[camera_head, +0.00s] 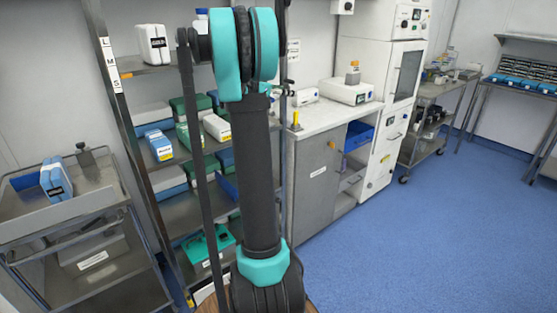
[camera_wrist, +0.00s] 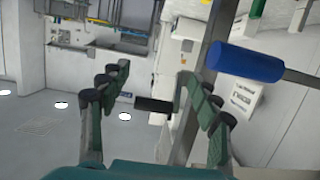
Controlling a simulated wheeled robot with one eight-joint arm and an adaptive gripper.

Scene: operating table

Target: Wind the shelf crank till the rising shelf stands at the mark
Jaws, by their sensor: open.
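The shelf rack has a post with a white label strip (camera_head: 111,63) lettered L, M and S. A small orange pointer (camera_head: 126,75) sits beside the strip, close to the S. It is level with the edge of an upper shelf (camera_head: 150,69) carrying a white box. My gripper (camera_wrist: 161,92) is open in the wrist view, with two dark green fingers apart. A short black handle (camera_wrist: 155,104) shows between the fingers, seemingly joined to a plate on a grey post; it looks like the crank grip. I cannot tell its depth. My arm hides part of the rack in the head view.
A blue cylinder on a rod (camera_wrist: 243,62) is close to the right finger. A steel cart (camera_head: 90,240) with a blue box stands left of the rack. A counter (camera_head: 330,125) and white cabinet stand right. Blue floor (camera_head: 430,240) is clear at the right.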

